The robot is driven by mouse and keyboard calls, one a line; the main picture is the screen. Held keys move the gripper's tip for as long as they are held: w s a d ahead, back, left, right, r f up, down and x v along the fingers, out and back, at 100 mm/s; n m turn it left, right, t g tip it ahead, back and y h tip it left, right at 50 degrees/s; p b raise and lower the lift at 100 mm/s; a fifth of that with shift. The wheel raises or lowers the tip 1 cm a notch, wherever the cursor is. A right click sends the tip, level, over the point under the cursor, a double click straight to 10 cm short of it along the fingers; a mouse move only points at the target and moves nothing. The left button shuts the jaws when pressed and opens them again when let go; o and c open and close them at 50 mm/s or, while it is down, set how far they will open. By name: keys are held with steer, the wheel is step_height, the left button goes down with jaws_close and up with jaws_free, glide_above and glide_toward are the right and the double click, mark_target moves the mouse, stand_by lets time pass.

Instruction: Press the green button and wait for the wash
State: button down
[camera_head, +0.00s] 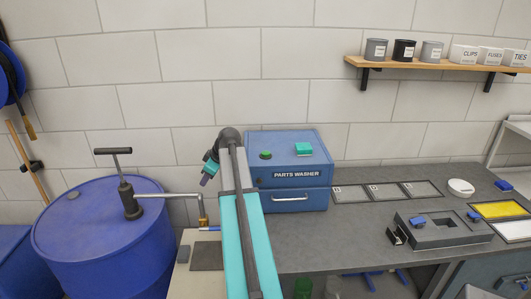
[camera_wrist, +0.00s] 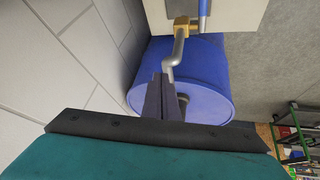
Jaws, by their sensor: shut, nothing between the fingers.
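The blue parts washer (camera_head: 290,180) stands on the bench against the wall, with a label and a drawer-like front with a handle. A round green button (camera_head: 265,155) sits on the left of its top. A teal block (camera_head: 303,149) sits to the right of the button. My gripper (camera_head: 205,181) is left of the washer, above the bench's left end and apart from the button. Its fingers are together and empty, and they also show in the wrist view (camera_wrist: 162,80). The washer and button are not in the wrist view. My arm hides part of the washer's left side.
A blue drum (camera_head: 100,240) with a hand pump (camera_head: 130,200) and a spout stands at the left. Flat marked trays (camera_head: 385,191) and a grey fixture (camera_head: 440,229) lie right of the washer. A wooden shelf (camera_head: 440,65) with cans and boxes hangs above.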

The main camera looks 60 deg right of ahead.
steer(key=s+d+r+n+t+h, duration=0.1)
steer(key=s+d+r, duration=0.5)
steer(key=d+r, duration=0.45)
step_height(320, 180, up, 9)
steer(key=n+t+h, duration=0.2)
glide_above(268, 153)
steer(key=shift+s+a, duration=0.15)
steer(key=shift+f, duration=0.1)
steer(key=shift+f+b, duration=0.8)
steer(key=shift+f, duration=2.25)
steer(key=shift+f+b, duration=0.95)
steer(key=shift+f, duration=0.35)
steer(key=shift+f, duration=0.15)
steer(key=shift+f+b, duration=0.3)
steer(key=shift+b, duration=0.2)
